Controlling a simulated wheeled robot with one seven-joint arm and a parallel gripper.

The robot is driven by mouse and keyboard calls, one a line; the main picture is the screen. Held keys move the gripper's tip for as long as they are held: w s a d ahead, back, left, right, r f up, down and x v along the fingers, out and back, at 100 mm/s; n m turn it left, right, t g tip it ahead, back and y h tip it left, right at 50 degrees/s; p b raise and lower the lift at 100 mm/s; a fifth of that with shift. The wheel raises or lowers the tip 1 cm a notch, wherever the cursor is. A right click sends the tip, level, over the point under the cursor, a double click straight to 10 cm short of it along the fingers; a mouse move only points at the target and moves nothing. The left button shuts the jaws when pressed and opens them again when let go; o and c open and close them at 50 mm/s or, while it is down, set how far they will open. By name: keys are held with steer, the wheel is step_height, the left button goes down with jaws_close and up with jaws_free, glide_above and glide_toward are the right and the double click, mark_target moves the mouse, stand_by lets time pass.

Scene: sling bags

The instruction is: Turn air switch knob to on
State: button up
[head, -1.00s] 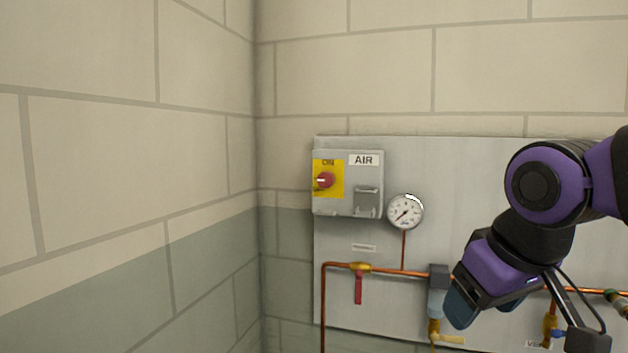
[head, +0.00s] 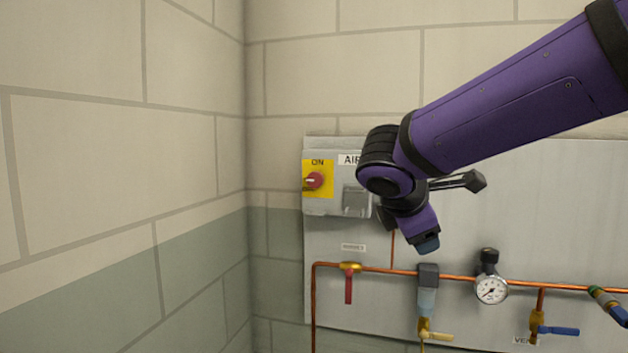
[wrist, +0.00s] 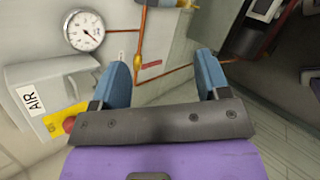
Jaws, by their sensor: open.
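The air switch box (head: 330,205) is a grey box on the wall panel, labelled AIR, with a yellow plate marked ON. Its red knob (head: 314,181) sits on the yellow plate at the box's left side. In the wrist view the box (wrist: 50,80) is at the left, and the red knob (wrist: 69,124) shows partly, just above my gripper's body. My gripper (head: 426,246) is right of the box and lower than the knob, pointing down in the head view. In the wrist view its two blue fingers (wrist: 163,75) are apart with nothing between them.
Copper pipe (head: 395,270) runs along the panel below, with a red-handled valve (head: 348,285), a filter (head: 427,290) and a gauge (head: 491,289). Another gauge (wrist: 84,31) is close to the box in the wrist view. A block wall (head: 120,180) stands left of the box.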

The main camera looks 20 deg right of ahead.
steer(key=w+a+r+n+t+h, duration=0.1)
steer(key=w+a+r+n+t, duration=0.15)
steer(key=w+n, duration=0.3)
steer(key=w+a+r+n+t+h, duration=0.1)
steer(key=w+a+n+t+h, duration=0.1)
steer(key=w+a+n, duration=0.3)
steer(key=n+t, duration=0.5)
steer(key=n, duration=0.2)
glide_toward(313, 179)
steer(key=shift+m+y, duration=0.25)
steer(key=shift+y, duration=0.15)
steer(key=x, duration=1)
steer(key=shift+d+r, duration=0.2)
steer(key=shift+d, duration=0.1)
steer(key=c, duration=0.9)
